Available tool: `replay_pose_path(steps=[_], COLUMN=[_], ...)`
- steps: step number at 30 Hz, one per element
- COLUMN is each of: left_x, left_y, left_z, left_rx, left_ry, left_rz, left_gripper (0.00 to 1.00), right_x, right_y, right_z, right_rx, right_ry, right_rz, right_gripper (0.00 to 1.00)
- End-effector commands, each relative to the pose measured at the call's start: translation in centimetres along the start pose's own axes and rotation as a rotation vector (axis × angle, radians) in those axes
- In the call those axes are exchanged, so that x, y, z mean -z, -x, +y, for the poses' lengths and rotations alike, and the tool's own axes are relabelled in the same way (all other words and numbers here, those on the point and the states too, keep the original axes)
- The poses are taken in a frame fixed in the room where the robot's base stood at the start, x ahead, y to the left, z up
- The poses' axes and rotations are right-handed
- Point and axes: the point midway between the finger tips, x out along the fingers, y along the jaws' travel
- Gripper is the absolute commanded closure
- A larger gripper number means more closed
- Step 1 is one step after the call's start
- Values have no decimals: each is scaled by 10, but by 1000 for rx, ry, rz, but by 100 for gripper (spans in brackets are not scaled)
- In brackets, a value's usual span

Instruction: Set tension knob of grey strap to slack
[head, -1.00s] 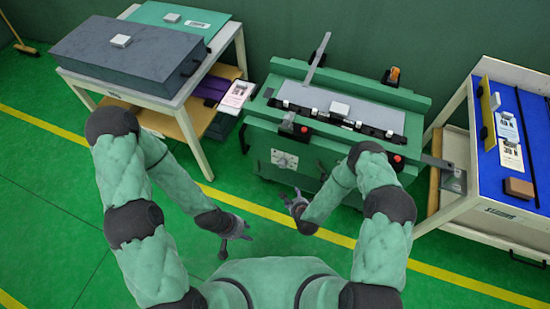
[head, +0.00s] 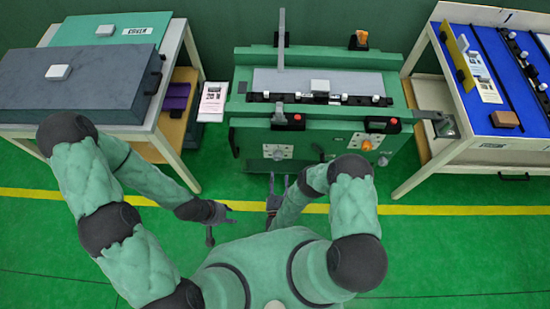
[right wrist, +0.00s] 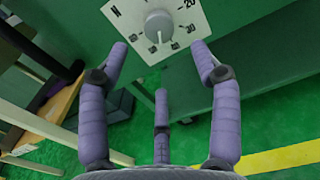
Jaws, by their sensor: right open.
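A grey round knob (right wrist: 160,25) sits on a white dial plate (right wrist: 139,42) with numbers around it, at the top of the right wrist view. The knob's pale mark points roughly downward; the markings are only partly readable. In the head view this knob (head: 278,154) is on the front of the green machine (head: 245,135), at its left. My right gripper (right wrist: 160,62) is open and empty, its fingers spread below and in front of the dial, apart from it. It also shows in the head view (head: 275,182). My left gripper (head: 226,213) looks open and empty over the floor. I cannot make out a grey strap.
An orange knob (head: 367,146) is on another plate at the machine's right. Red buttons (head: 297,118) sit above the knobs. A table with grey and green cases (head: 75,90) stands left, and a blue-topped bench (head: 480,120) right. The floor in front is clear.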

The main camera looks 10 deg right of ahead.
Motion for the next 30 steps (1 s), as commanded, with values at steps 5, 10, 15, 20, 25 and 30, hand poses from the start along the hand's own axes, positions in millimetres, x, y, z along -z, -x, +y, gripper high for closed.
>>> replay_pose_path(steps=[5, 10, 15, 20, 25, 30], left_x=[0, 0, 1, 1, 1, 1], left_y=[-8, -15, -20, -23, -23, -23], left_z=[-3, -5, -7, -8, -8, -8], left_rx=[0, 0, 0, 0, 0, 0], left_ry=[0, 0, 0, 0, 0, 0], left_rz=[-1, -1, 0, 0, 0, 0], left_gripper=[60, 60, 60, 60, 60, 60], right_x=[1, 1, 1, 1, 0, 0], right_y=[-30, -60, -84, -96, -100, -100], right_z=[0, 0, 0, 0, 0, 0], right_rx=[-1, 0, -1, -2, -2, -2], right_ry=[1, 3, 3, 3, 4, 4], right_rz=[-4, -3, -2, 0, 1, 1], right_gripper=[36, 36, 36, 36, 36, 36])
